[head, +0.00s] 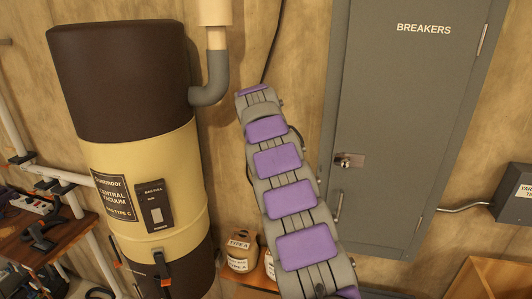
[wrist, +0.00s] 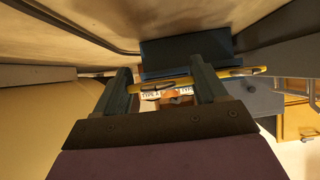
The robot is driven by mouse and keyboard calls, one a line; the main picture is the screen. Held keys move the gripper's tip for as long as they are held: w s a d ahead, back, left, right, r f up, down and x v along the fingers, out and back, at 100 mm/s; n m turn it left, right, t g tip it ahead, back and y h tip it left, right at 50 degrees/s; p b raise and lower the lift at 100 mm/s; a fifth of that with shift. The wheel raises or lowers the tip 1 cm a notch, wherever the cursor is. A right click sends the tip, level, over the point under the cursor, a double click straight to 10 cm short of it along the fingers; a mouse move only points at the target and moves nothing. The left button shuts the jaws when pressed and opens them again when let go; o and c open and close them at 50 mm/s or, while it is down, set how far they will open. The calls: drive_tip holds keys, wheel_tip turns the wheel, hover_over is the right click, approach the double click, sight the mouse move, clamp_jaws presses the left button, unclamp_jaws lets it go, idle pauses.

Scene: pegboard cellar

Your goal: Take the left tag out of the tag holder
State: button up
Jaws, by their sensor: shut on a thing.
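My gripper (wrist: 163,72) shows in the wrist view, its two dark fingers set apart on a thing I cannot make out clearly. A yellow strip (wrist: 252,71) with dark parts runs across by the fingers and past the right one. A dark blue-grey block (wrist: 185,47) lies beyond the fingertips. I cannot tell whether these are the tag or its holder. Small white lettered labels (wrist: 150,95) and an orange-brown thing (wrist: 180,92) show between the fingers. In the head view my arm hides the gripper, and I cannot pick out the tag holder or its left tag.
A cream and dark brown central vacuum (head: 130,80) stands left of my arm. A grey breaker cabinet (head: 405,120) is on the wall at right. Jugs with TYPE labels (head: 240,250) stand low between them. A grey and white pipe (head: 215,75) runs beside the vacuum.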

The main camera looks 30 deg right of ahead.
drive_tip(key=s+a+b, duration=0.1)
drive_tip(key=s+a, duration=0.1)
drive_tip(key=s, duration=0.5)
drive_tip(key=s+a+r+b, duration=0.1)
drive_tip(key=s+a, duration=0.2)
drive_tip(key=s, duration=0.5)
drive_tip(key=shift+r, duration=0.25)
idle(0.4)
